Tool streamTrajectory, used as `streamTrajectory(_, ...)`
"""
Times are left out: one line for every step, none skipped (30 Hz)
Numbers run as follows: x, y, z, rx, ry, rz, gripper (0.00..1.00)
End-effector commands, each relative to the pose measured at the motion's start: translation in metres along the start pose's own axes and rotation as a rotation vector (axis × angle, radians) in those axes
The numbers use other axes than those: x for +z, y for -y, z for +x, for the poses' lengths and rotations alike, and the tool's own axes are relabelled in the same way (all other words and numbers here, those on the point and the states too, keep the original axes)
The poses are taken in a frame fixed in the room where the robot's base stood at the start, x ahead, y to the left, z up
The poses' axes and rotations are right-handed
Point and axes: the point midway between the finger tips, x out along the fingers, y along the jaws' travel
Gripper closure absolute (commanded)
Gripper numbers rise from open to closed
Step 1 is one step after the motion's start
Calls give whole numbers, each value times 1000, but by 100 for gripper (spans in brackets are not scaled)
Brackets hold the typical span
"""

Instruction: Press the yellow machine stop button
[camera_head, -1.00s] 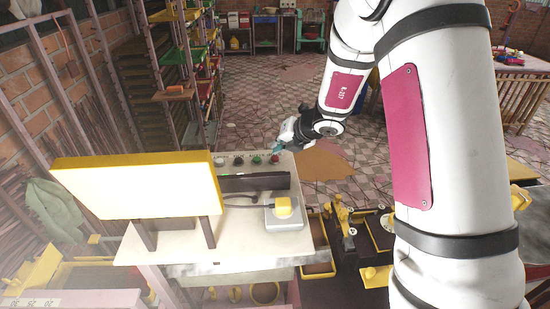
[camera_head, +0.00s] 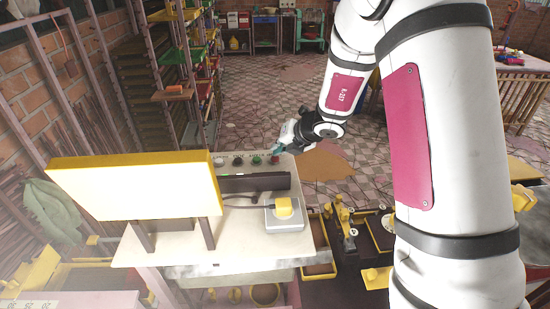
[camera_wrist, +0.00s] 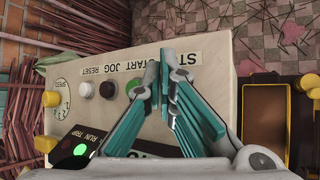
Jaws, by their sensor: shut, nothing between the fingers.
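The machine's control panel (camera_head: 228,160) carries a row of buttons, with a red button (camera_head: 275,160) at its right end. My gripper (camera_head: 277,149) is just above and behind the red button in the head view, its teal fingers pointing down toward it. In the wrist view my gripper (camera_wrist: 167,62) is shut and empty over the panel. It partly covers a label beginning "ST" (camera_wrist: 181,57) and hides the red button. I cannot tell whether the fingers touch the button. A green button (camera_wrist: 135,89) is just left of the fingers.
Black (camera_wrist: 107,90) and white (camera_wrist: 85,89) buttons and a yellow speed knob (camera_wrist: 50,98) lie farther left. A large yellow-edged board (camera_head: 135,190) stands in front of the panel.

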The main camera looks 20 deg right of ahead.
Motion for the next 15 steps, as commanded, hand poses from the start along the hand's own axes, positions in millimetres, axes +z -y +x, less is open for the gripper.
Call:
streamTrajectory(0,0,0,0,0,0,100)
streamTrajectory(0,0,1,0,0,0,100)
streamTrajectory(0,1,1,0,0,0,100)
streamTrajectory(-1,1,1,0,0,0,100)
streamTrajectory(-1,1,1,0,0,0,100)
streamTrajectory(-1,1,2,0,0,0,100)
streamTrajectory(-1,1,2,0,0,0,100)
streamTrajectory(-1,2,2,0,0,0,100)
streamTrajectory(-2,2,2,0,0,0,100)
streamTrajectory(-2,2,3,0,0,0,100)
streamTrajectory(-2,2,3,0,0,0,100)
streamTrajectory(-2,2,3,0,0,0,100)
streamTrajectory(-2,2,4,0,0,0,100)
streamTrajectory(-2,3,4,0,0,0,100)
streamTrajectory(-2,3,4,0,0,0,100)
